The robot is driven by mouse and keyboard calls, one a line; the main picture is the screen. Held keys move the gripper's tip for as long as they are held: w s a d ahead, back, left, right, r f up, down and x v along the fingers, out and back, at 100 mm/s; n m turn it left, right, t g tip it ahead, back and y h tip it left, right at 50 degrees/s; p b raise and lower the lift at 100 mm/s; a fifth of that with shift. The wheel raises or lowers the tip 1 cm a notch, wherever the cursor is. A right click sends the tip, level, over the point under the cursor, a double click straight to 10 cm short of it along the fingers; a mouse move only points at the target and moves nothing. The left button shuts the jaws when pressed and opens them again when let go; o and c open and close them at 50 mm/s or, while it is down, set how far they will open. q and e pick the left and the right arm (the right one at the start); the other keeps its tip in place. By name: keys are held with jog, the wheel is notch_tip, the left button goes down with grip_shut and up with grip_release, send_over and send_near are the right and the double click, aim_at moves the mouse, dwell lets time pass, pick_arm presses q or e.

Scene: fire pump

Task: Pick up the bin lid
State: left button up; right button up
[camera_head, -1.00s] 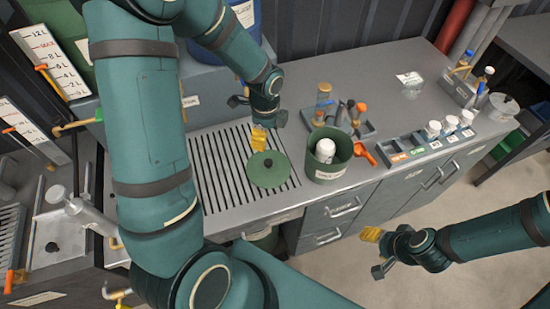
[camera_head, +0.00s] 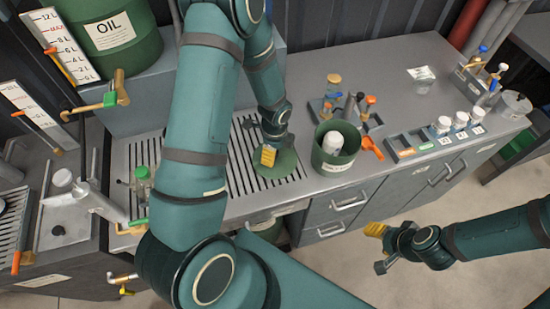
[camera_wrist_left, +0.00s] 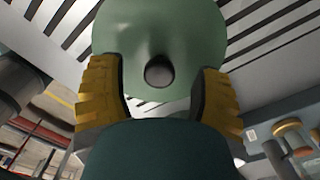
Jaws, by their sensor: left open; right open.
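The green round bin lid (camera_head: 287,165) lies on the slotted drain grate, left of the green bin (camera_head: 325,169). My left gripper (camera_head: 267,156) is open, right over the lid, and hides part of it and its knob in the head view. In the left wrist view the lid (camera_wrist_left: 150,25) fills the top middle. Its dark knob (camera_wrist_left: 159,72) sits between the two spread yellow fingers of the left gripper (camera_wrist_left: 158,92), with a gap on each side. My right gripper (camera_head: 378,248) is open and empty, in front of the cabinets.
A white container (camera_head: 333,141) stands inside the bin. An orange scoop (camera_head: 371,146) and a tray of compartments with white-capped jars (camera_head: 443,125) are to the right. A green oil drum (camera_head: 110,35) stands at the back left. The grate (camera_head: 240,180) is otherwise mostly clear.

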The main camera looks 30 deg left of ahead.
pick_arm(q)
jog(key=shift+f, duration=0.4)
grip_shut()
